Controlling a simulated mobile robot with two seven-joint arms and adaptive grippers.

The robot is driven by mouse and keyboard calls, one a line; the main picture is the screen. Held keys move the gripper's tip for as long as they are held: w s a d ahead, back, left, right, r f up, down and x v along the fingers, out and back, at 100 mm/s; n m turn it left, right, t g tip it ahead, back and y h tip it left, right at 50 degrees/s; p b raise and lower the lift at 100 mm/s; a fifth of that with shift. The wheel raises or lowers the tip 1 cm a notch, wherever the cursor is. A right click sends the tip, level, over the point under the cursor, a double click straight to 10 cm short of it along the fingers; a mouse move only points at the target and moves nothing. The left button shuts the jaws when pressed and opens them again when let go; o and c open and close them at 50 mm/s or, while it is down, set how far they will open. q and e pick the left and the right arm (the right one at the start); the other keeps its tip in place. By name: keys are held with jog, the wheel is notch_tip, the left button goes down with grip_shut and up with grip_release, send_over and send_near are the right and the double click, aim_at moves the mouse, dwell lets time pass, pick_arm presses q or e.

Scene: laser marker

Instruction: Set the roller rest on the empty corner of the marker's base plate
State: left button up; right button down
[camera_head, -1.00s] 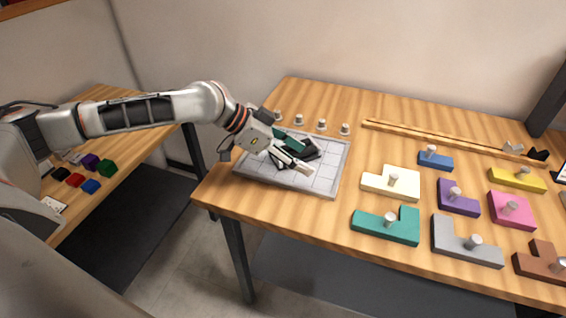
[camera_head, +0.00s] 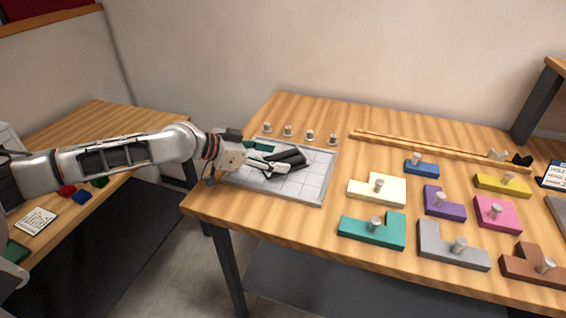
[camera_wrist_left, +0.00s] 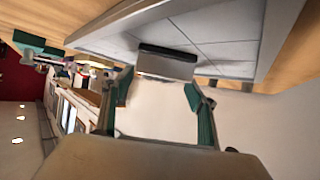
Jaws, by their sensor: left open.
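My left gripper (camera_head: 268,156) is open over the pale grey, grid-lined plate (camera_head: 312,184) at the table's left end. A dark block (camera_head: 291,157) lies on this plate beside the fingers, partly hidden by them. In the left wrist view the block (camera_wrist_left: 167,62) shows a grey front face against the plate (camera_wrist_left: 228,32), between and beyond the spread fingers of the gripper (camera_wrist_left: 158,88); no grip on it shows. I cannot tell whether this block is the roller rest. I cannot make out a laser marker. My right gripper is not in view.
Several knobbed puzzle pieces, including cream (camera_head: 362,192) and green (camera_head: 360,231) ones, lie right of the plate. Several small pegs (camera_head: 288,131) stand behind it. A long wooden rail (camera_head: 430,146) lies at the back. A side table (camera_head: 110,115) stands at left.

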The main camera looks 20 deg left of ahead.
pick_arm(q)
jog(key=shift+x, duration=1.05)
grip_shut()
jog(key=shift+r, duration=0.1)
